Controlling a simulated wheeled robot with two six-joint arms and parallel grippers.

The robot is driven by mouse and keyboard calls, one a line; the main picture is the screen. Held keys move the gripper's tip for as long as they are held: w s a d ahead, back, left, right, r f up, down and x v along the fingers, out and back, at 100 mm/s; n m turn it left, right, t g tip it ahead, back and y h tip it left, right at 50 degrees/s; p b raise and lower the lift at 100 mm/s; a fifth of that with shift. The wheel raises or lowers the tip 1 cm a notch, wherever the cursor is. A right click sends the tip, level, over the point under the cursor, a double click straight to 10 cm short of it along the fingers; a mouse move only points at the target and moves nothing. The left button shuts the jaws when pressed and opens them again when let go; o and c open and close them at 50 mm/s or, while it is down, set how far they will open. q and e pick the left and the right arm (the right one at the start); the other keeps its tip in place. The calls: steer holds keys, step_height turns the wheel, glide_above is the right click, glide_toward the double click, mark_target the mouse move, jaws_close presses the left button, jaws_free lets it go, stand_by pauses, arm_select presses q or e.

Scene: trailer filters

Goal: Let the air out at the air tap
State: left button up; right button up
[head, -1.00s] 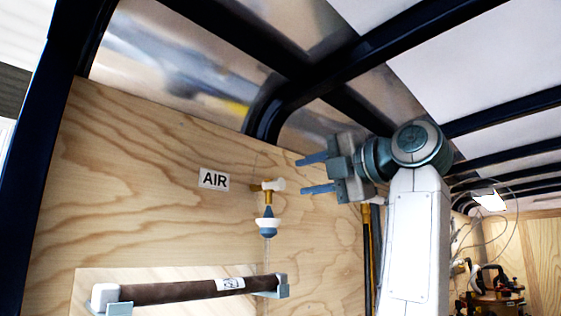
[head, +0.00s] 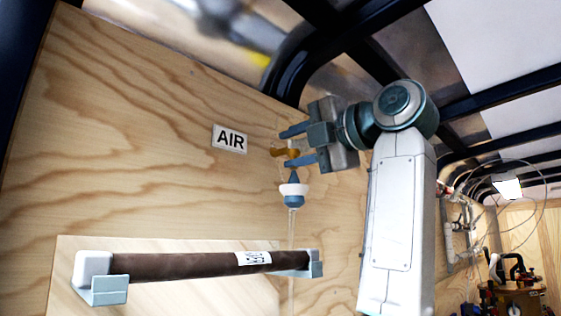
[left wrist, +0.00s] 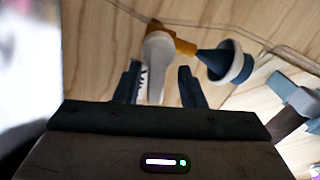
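The air tap (head: 282,152) is a brass fitting on the plywood wall, right of the white AIR label (head: 230,139). Below it hangs a blue and white nozzle (head: 292,192) with a clear tube. My left gripper (head: 286,149) is open, its two blue fingers above and below the tap's level in the head view. In the left wrist view, the tap's pale lever (left wrist: 157,62) reaches between the open fingers, with gaps at both sides. The brass body (left wrist: 185,46) and the nozzle (left wrist: 228,62) lie just beyond. In the head view my gripper hides the lever. My right gripper is out of view.
A dark brown roll (head: 190,264) with a label rests in light blue brackets (head: 103,290) below the tap. Dark roof ribs (head: 300,65) run overhead. A bench with tools (head: 510,290) stands far right.

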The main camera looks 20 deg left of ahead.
arm_select(q)
steer(key=shift+a, duration=0.2)
steer(key=shift+s+d+r, duration=0.2)
steer(key=shift+s+d, duration=0.1)
steer(key=shift+c, duration=0.3)
jaws_close()
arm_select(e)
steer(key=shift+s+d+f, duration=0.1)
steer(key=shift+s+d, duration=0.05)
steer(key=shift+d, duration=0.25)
arm_select(q)
steer(key=shift+f+n, duration=0.15)
steer(key=shift+n, duration=0.55)
jaws_free()
steer(key=shift+w, duration=0.1)
steer(key=shift+o, duration=0.3)
steer(key=shift+w+a+f, duration=0.1)
steer(key=shift+a, duration=0.05)
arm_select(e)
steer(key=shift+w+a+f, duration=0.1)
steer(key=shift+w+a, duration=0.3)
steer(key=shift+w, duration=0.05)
